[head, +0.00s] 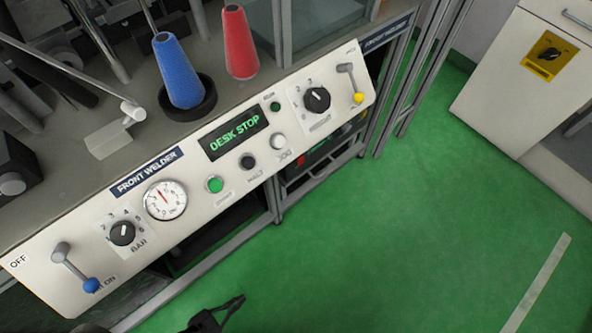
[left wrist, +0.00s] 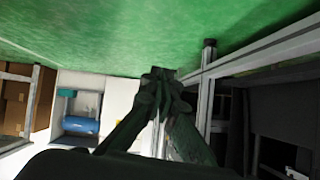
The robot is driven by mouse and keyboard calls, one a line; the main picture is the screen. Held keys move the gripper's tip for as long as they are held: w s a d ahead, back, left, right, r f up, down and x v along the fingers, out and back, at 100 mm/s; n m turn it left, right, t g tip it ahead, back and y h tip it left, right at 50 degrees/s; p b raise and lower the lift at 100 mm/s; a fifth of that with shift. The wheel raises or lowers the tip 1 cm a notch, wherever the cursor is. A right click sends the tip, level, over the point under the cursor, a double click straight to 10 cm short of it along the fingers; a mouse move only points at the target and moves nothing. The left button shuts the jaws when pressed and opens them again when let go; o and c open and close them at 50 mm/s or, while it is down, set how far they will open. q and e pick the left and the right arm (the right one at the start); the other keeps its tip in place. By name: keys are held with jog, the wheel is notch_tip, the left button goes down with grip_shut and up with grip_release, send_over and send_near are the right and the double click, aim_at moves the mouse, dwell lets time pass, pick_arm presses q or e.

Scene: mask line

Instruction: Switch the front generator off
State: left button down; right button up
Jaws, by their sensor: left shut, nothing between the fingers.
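No label reading "generator" can be read in either view. A white cabinet (head: 507,70) stands at the upper right, with a black rotary switch (head: 547,54) on a yellow plate (head: 541,70). The plate's lettering and the switch position are too small to read. My left gripper (head: 238,300) is low at the bottom edge of the head view, over the green floor, in front of the welder panel and far from the yellow plate. In the left wrist view its fingers (left wrist: 160,76) are together and empty. My right gripper is not in view.
The front welder panel (head: 330,122) carries a "DESK STOP" display (head: 234,133), a gauge (head: 165,200), knobs, buttons, a blue-tipped lever (head: 75,268) and a yellow-tipped lever (head: 350,84). Blue (head: 178,72) and red (head: 239,42) cones stand behind. Green floor (head: 420,220) is clear at right.

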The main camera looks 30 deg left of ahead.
pick_arm(q)
jog(key=w+r+m+t+p, duration=0.2)
jog(key=w+r+m+p, duration=0.2)
jog(key=w+r, duration=0.3)
jog(key=w+d+r+m+t+p, duration=0.1)
jog(key=w+r+m+p, duration=0.3)
jog(key=w+r, duration=0.4)
jog(key=w+r+m+t+y+p, duration=0.1)
jog(key=w+r+m+t+p, duration=0.2)
jog(key=w+r, duration=0.5)
jog(key=w+m+p, duration=0.1)
jog(key=w+m, duration=0.1)
jog(key=w, duration=0.8)
jog(key=shift+w+d+r+t, duration=0.25)
jog(key=shift+w+d+t, duration=0.05)
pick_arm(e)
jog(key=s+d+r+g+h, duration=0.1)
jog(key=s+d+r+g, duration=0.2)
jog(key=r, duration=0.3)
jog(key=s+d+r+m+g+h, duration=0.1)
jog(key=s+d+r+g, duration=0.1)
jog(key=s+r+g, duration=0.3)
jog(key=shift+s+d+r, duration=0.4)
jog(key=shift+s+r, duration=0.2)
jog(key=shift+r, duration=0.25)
pick_arm(q)
jog(key=shift+w, duration=0.1)
